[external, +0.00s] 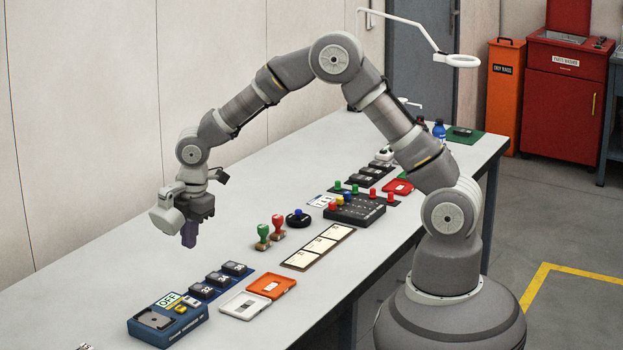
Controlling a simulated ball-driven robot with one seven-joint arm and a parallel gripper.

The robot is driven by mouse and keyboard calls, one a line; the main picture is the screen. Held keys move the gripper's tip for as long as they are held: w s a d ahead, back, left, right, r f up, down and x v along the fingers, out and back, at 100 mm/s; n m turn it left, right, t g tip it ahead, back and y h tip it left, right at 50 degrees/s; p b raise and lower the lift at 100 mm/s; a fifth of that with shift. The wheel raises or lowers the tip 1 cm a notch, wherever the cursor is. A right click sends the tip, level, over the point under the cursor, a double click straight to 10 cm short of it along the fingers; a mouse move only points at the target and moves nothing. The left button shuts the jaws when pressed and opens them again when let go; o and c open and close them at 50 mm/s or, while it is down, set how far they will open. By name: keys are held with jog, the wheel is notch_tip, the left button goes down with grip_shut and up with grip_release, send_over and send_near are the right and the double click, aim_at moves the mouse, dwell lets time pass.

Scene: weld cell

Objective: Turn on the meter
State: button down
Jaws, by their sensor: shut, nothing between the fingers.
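The meter (168,322) is a blue box at the near left end of the bench. Its small screen (167,299) reads OFF. Its top carries a dark square plate and small yellow and grey buttons (184,306). My gripper (189,240) hangs above the bench, pointing down, up and behind the meter in the picture. It is shut and empty, and apart from the meter.
Dark modules on a blue mat (222,280) adjoin the meter. White (243,305) and orange (271,286) trays lie to its right. Green and red stamps (277,229) stand mid-bench near a black round pad (298,219). The bench's back left (110,262) is clear.

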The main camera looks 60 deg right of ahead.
aim_at(181, 307)
jog(key=f+b, duration=0.1)
jog(key=f, duration=0.3)
jog(key=w+f+b, duration=0.1)
jog(key=f, duration=0.4)
jog(key=w+f+b, duration=0.1)
jog(key=f, duration=0.3)
jog(key=shift+f+b, duration=0.3)
jog(key=shift+b, duration=0.1)
jog(key=shift+p, duration=0.55)
jog(key=shift+f, duration=0.2)
jog(key=shift+s, duration=0.15)
jog(key=shift+s+r, duration=0.15)
jog(key=shift+s, duration=0.45)
